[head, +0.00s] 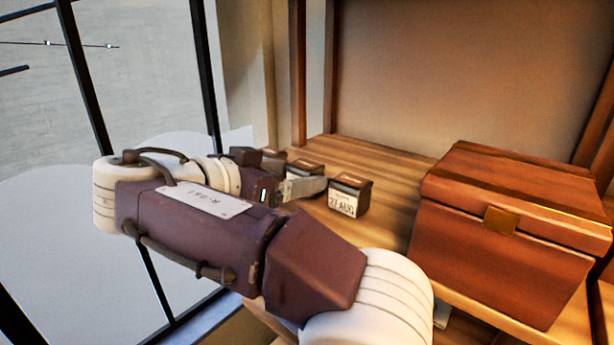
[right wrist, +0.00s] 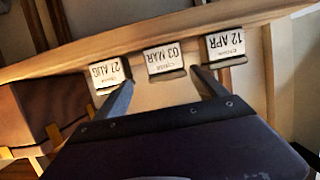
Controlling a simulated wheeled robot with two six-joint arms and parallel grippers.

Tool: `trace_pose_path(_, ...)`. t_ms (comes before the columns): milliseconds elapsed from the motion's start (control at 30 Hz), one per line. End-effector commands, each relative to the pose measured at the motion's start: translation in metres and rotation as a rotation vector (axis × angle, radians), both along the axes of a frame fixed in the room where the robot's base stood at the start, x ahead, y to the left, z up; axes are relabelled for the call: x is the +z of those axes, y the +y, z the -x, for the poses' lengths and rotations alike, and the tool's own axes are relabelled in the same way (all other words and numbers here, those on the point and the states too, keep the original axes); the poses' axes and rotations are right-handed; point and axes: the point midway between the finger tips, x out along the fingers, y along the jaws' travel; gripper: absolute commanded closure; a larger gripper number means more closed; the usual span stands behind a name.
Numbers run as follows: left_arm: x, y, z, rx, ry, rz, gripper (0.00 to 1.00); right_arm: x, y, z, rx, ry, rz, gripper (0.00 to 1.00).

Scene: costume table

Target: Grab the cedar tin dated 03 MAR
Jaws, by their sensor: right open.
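The tin dated 03 MAR (right wrist: 163,60) is the middle one of three labelled tins in the right wrist view, where the labels read upside down. My right gripper (right wrist: 162,75) is open and empty, its two fingers spread with this tin ahead of the gap between them. One finger points at the gap beside the 27 AUG tin (right wrist: 106,74), the other at the gap beside the 12 APR tin (right wrist: 225,45). In the head view, the right gripper (head: 304,188) is low among the tins, partly hidden by its own arm. My left gripper is not in view.
The 27 AUG tin also shows in the head view (head: 349,196), closest to the chest. A reddish wooden chest (head: 490,260) with a brass clasp stands on the right. Bare wooden tabletop (head: 375,160) lies behind the tins. A window with black bars is on the left.

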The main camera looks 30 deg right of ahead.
Motion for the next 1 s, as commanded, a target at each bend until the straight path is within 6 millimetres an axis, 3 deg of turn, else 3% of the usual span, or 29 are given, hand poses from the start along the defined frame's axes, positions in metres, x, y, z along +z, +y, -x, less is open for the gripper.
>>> trace_pose_path(300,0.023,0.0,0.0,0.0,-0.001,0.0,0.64,-0.016,-0.039,-0.017,-0.003,0.003,0.001,0.18)
trace_pose_path(567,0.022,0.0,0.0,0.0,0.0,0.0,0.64,-0.022,-0.043,-0.02,0.001,0.001,-0.001,0.18)
trace_pose_path(667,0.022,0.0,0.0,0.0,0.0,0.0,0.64,-0.021,-0.043,-0.02,0.0,0.001,-0.001,0.41)
trace_pose_path(833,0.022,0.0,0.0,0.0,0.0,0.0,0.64,-0.021,-0.043,-0.02,0.0,0.001,-0.001,0.86)
trace_pose_path(1000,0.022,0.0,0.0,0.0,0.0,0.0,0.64,-0.022,-0.043,-0.02,0.001,0.003,-0.001,0.86)
